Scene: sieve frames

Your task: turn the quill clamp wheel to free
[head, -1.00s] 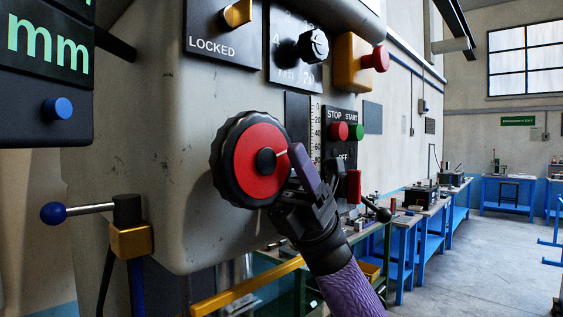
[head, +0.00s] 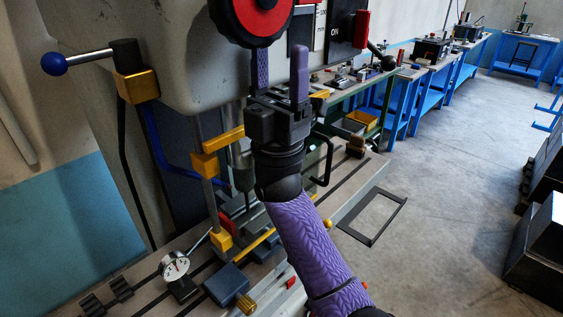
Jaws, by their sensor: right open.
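The quill clamp wheel, a round wheel with a red face and a black ribbed rim (head: 252,14), is at the top of the head view, on the grey machine head. Its upper part is cut off by the picture edge. My right gripper (head: 280,54) is open and empty, just below the wheel and pointing up. Its left finger reaches the lower rim in the picture; I cannot tell whether it touches. Its right finger stands clear to the right of the wheel. My left gripper is out of view.
A lever with a blue ball (head: 55,64) sticks out at left. Below is the machine table (head: 146,297) with a dial gauge (head: 174,265) and a blue block (head: 226,284). A black ON panel (head: 342,35) is right of the wheel. Open floor (head: 440,170) lies at right.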

